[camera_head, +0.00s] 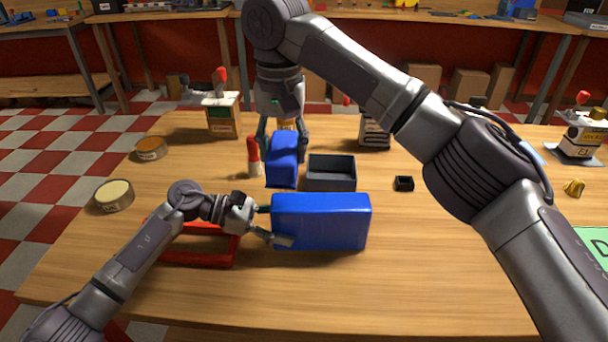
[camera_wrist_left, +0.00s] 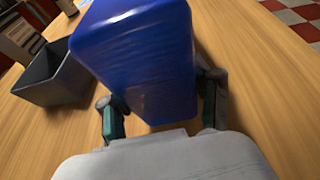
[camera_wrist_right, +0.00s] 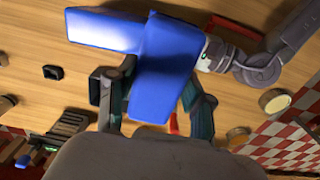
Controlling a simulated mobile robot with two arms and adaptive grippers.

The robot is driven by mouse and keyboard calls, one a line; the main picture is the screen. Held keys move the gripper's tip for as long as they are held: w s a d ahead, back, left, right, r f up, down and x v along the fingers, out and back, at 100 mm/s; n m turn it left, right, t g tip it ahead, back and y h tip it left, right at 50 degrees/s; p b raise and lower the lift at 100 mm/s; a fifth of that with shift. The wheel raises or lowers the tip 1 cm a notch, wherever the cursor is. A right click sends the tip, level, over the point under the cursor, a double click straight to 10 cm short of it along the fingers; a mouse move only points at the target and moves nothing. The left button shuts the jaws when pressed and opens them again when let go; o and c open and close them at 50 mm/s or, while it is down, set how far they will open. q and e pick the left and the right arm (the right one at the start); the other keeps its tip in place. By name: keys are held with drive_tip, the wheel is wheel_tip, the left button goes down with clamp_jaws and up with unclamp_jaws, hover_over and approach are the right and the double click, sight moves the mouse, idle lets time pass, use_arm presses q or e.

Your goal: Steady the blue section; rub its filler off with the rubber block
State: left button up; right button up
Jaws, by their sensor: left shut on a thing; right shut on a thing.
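A large blue section (camera_head: 322,222) stands near the front middle of the table in the head view. My left gripper (camera_head: 262,224) is shut on its left end; the left wrist view shows the section (camera_wrist_left: 145,60) between both fingers (camera_wrist_left: 162,112). My right gripper (camera_head: 283,140) is shut on a smaller blue block (camera_head: 282,163), just behind the section. In the right wrist view, the block (camera_wrist_right: 165,75) sits between the fingers and overlaps the section (camera_wrist_right: 103,30); I cannot tell whether they touch. I cannot make out filler on the visible faces.
An open dark box (camera_head: 331,175) stands right behind the section. A red-capped tube (camera_head: 253,158) stands left of the smaller block. Two tins, cream (camera_head: 113,195) and orange (camera_head: 150,148), sit at left.

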use_arm(q)
drive_tip(key=o, duration=1.1)
drive_tip(key=shift+o, duration=0.2)
